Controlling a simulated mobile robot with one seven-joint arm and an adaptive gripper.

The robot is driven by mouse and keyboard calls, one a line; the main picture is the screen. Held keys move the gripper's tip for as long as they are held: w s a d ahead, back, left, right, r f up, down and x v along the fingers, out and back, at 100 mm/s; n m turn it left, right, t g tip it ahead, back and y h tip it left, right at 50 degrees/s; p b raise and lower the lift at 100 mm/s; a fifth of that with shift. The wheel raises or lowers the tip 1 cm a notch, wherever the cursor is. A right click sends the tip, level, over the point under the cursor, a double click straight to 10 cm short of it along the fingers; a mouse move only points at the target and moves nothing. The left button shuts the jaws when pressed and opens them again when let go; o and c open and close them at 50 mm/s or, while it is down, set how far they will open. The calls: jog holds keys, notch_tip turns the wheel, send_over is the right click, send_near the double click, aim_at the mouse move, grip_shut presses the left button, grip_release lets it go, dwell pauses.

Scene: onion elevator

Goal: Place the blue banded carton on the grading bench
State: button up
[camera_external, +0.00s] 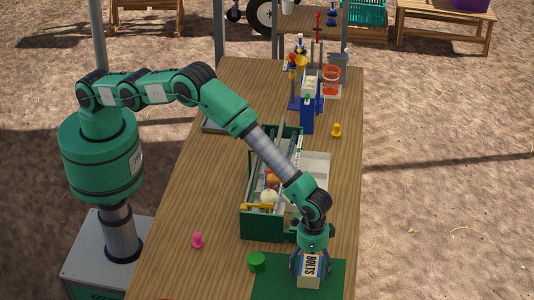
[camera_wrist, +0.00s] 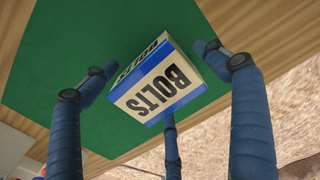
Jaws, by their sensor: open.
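A cream carton with blue bands and the word BOLTS (camera_external: 309,273) rests on a green mat (camera_external: 270,284) at the near end of the long wooden table (camera_external: 185,226). It also shows in the wrist view (camera_wrist: 165,88), sitting on the same mat (camera_wrist: 60,60). My gripper (camera_external: 311,266) is just above and around the carton. In the wrist view its blue fingers are spread on different sides of the carton, with visible gaps at the two upper fingertips. Which surface is the grading bench, I cannot tell for sure.
A green partitioned box (camera_external: 262,222) with round vegetables stands behind the mat. A green cylinder (camera_external: 257,261) is at the mat's left edge, a pink peg (camera_external: 197,240) further left.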

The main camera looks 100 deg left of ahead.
aim_at(311, 264)
notch_tip(311, 264, up, 12)
jog(key=shift+p, duration=0.3)
dwell(0.3)
jog(key=shift+f, duration=0.1)
dwell(0.4)
